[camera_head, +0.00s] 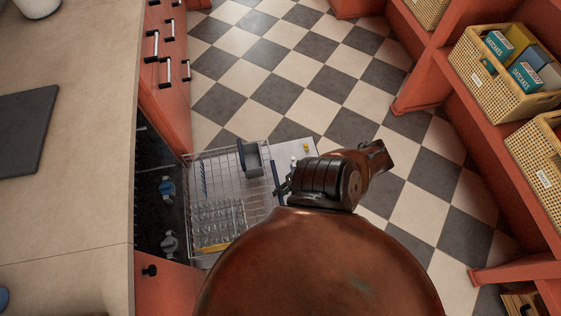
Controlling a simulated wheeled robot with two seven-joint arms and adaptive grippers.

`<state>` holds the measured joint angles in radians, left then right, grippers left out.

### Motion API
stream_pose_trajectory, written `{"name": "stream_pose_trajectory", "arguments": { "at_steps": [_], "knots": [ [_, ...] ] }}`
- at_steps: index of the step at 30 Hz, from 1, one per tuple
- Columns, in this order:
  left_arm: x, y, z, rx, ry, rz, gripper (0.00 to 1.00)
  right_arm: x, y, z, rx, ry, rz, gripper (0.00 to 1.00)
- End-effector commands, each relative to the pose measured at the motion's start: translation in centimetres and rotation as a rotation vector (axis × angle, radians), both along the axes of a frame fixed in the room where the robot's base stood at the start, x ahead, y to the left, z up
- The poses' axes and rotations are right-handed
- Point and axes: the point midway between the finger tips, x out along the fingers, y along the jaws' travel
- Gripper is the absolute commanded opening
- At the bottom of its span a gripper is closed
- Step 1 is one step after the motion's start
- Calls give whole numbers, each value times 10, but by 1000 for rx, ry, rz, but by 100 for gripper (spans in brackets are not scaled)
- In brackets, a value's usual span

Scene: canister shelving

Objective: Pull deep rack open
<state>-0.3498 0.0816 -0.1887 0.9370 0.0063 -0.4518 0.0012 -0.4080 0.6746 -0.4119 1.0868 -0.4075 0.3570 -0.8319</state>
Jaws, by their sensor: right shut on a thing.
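The deep rack (228,178) is a wire basket standing out from the dark dishwasher opening (150,200) over the lowered grey door (297,147). A blue bar runs along its right end. My right gripper (281,188) is at this bar and shut on the rack's end. Its fingers are small and partly hidden by my wrist. Rows of clear tines or glassware (218,218) and a grey container (252,163) sit in the rack. My brown arm hides its near right corner. My left gripper is not in view.
A beige counter with a dark slab (26,135) lies at left, above red drawers (168,75). Red shelves with woven baskets (500,85) stand at right. The checkered floor (290,70) between is clear.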

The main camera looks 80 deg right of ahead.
Motion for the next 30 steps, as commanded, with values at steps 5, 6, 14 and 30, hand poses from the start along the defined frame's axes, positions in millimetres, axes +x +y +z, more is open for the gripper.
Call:
{"name": "stream_pose_trajectory", "arguments": {
  "at_steps": [5,6,14,30],
  "knots": [
    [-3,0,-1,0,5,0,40,-4,3,-2,3,4,3,0],
    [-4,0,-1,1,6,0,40,-4,3,-2,3,4,3,0],
    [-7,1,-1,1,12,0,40,-3,2,-1,2,4,1,38],
    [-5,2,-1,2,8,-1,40,-14,-5,16,-2,4,0,43]
  ]
}}
